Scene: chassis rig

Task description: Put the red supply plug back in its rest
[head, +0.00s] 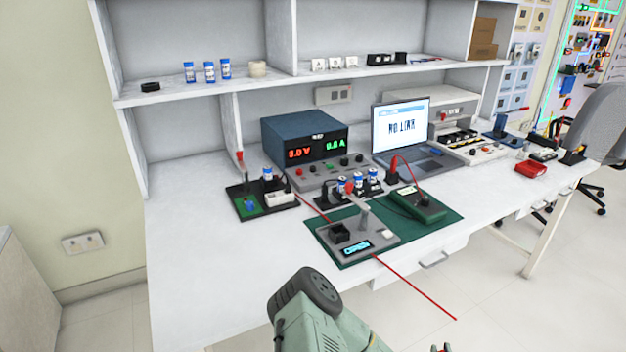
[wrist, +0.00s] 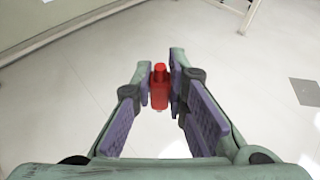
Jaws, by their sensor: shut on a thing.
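The red supply plug (wrist: 160,88) is between the fingertips of my gripper (wrist: 160,80) in the wrist view. My gripper is shut on it, with pale floor behind. The blue power supply (head: 305,140) with red digits stands at the back of the bench. I cannot tell which holder is the plug's rest.
A grey device (head: 385,238) with a small display sits on a green mat (head: 440,232) near the front edge. A green-and-black board (head: 240,206) is left of it. A laptop (head: 402,122) stands behind. The bench's left front (head: 200,265) is clear.

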